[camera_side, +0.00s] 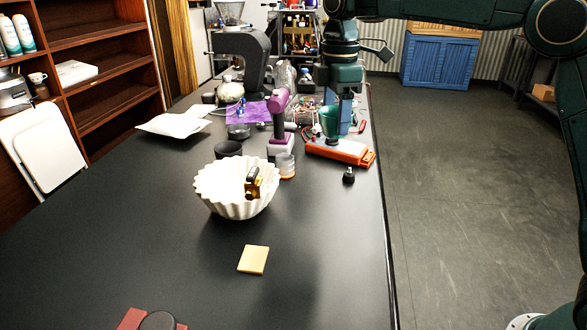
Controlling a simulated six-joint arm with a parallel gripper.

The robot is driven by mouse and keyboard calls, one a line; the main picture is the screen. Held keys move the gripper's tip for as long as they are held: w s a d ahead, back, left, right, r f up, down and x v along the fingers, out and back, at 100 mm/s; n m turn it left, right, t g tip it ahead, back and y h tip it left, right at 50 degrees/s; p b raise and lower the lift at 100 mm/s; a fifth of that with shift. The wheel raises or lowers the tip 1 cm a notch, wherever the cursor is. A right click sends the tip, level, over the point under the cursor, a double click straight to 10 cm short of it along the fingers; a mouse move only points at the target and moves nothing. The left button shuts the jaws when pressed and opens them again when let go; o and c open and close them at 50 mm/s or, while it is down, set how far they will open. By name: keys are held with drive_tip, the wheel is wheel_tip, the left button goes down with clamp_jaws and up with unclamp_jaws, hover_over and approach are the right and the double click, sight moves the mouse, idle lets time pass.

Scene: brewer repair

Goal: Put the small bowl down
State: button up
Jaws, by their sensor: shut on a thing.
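My gripper (343,112) points down over the far right part of the black table. It is shut on a small green bowl (329,122), which shows at the left of the fingers. The bowl is just above or on an orange-and-white device (341,151); I cannot tell whether they touch. The fingers and part of the bowl blend together in dark green, so the exact grip is hard to see.
A white fluted bowl (226,197) with a brass-and-black part (253,183) in it stands mid-table. A purple-and-white tool (279,125) and a clear cup (286,166) stand left of my gripper. A black knob (348,176) lies nearby. The front table is mostly clear around a yellow pad (253,260).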

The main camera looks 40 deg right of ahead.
drive_tip(key=shift+w+d, duration=0.35)
drive_tip(key=shift+d, duration=0.2)
drive_tip(key=shift+w+d, duration=0.35)
drive_tip(key=shift+d, duration=0.2)
wheel_tip(320, 180, down, 16)
drive_tip(key=shift+r, duration=0.1)
drive_tip(key=shift+f, duration=2.15)
drive_tip(key=shift+f, duration=0.1)
drive_tip(key=o, duration=1)
